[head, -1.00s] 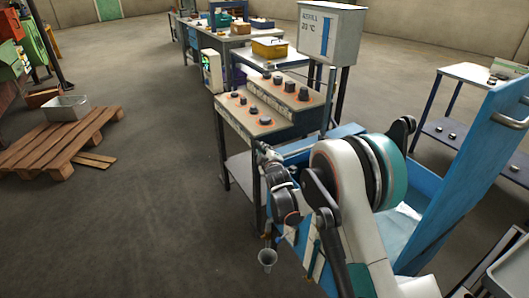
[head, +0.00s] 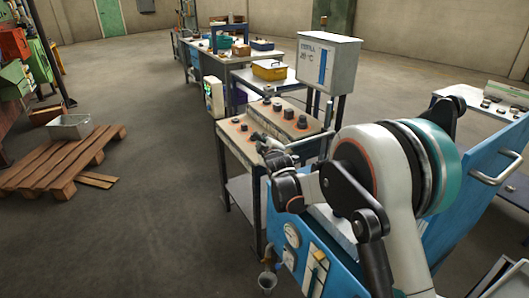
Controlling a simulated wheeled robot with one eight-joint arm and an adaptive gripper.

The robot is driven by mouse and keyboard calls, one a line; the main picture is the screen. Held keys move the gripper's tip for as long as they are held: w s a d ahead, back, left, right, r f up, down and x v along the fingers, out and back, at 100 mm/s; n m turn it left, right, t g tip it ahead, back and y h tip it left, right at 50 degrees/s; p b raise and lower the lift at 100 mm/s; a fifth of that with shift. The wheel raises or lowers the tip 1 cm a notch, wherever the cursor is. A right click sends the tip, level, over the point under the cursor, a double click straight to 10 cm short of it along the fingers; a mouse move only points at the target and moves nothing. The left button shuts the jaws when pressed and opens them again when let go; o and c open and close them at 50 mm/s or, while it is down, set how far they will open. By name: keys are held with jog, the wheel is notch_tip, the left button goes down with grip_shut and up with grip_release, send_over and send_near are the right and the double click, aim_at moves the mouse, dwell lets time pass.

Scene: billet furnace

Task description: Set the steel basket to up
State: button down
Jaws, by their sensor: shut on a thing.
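The blue tank (head: 345,278) stands at the lower right, with a gauge and a yellow-tipped lever on its front. My gripper (head: 267,147) is at the tank's left end, in front of the bench with knobs. It is shut on the steel basket's handle, a thin grey bar (head: 312,142) reaching right behind my arm. The grip itself is small and partly hidden. A little grey surface shows inside the tank below my arm. The basket's body is mostly hidden by my arm, so I cannot tell its exact height.
The tank's raised blue lid (head: 470,215) with a handle stands at the right. A bench with several knobs (head: 240,128) and a grey display box (head: 328,62) are close behind my gripper. A wooden pallet (head: 60,160) with a metal tray (head: 70,127) lies left. Floor between is clear.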

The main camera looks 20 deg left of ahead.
jog(key=shift+a+r+p, duration=0.1)
jog(key=shift+r+p, duration=0.65)
jog(key=shift+r, duration=1.7)
jog(key=c, duration=1.5)
grip_release()
jog(key=shift+s+d, duration=0.2)
jog(key=v, duration=1.1)
jog(key=shift+s+d+r, duration=0.1)
jog(key=shift+s, duration=0.15)
jog(key=shift+w, duration=0.1)
